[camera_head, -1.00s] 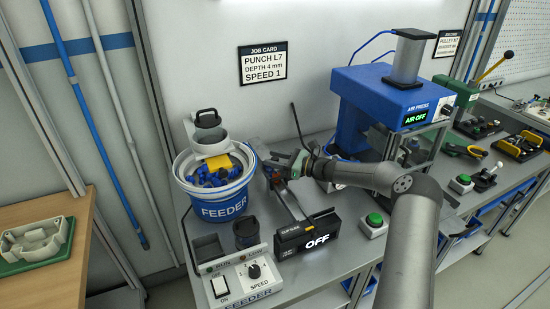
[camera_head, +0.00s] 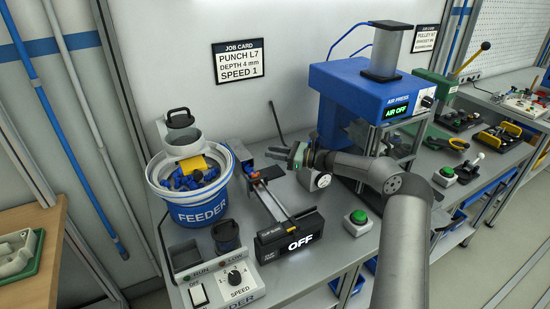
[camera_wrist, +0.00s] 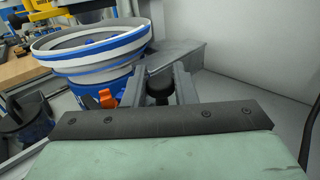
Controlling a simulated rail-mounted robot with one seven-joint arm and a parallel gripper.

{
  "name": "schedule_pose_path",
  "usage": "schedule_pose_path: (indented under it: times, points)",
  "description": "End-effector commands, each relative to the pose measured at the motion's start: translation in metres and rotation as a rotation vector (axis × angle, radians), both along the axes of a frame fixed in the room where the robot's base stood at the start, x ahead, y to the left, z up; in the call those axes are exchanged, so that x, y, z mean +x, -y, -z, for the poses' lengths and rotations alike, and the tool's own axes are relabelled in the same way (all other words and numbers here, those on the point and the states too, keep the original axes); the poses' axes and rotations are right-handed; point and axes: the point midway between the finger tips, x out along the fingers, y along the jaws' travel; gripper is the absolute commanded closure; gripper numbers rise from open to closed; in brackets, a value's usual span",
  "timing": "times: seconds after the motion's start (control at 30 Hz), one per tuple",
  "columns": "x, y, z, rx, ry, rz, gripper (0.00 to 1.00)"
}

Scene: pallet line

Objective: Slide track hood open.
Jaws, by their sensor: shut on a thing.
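The feeder track (camera_head: 268,203) runs from beside the blue feeder bowl (camera_head: 197,212) down to the dark box marked OFF (camera_head: 290,238). A dark piece with a red part (camera_head: 252,176) sits at its upper end; I cannot tell whether this is the hood. My gripper (camera_head: 274,154), with green on its body, is to the right of that end and above the bench. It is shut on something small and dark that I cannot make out. In the wrist view, a dark screwed bar and green surface fill the front, with grey rails (camera_wrist: 187,85) and a black knob (camera_wrist: 158,88) beyond.
A blue air press (camera_head: 365,90) reading AIR OFF stands behind my arm. A green button box (camera_head: 357,222) is at the front. The feeder control box (camera_head: 225,288) is front left. Bare bench shows between the track and the button.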

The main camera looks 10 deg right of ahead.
Motion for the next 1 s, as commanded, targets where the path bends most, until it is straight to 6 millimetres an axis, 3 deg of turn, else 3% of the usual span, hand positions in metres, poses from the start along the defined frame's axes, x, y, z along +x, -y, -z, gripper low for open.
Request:
schedule_pose_path:
  times: [0.3,0.33,0.37,0.4,0.73,1.0]
  points:
    - [0.002,0.008,0.0,-0.006,0.0,0.015,1.0]
    - [0.002,0.008,0.0,-0.006,0.0,0.016,0.67]
    - [0.003,0.008,0.0,-0.006,0.001,0.016,0.59]
    - [0.002,0.008,0.0,-0.005,0.001,0.015,0.57]
    - [0.0,0.011,0.001,-0.004,0.0,0.011,0.57]
    - [-0.019,0.049,0.002,-0.006,0.001,0.014,0.57]
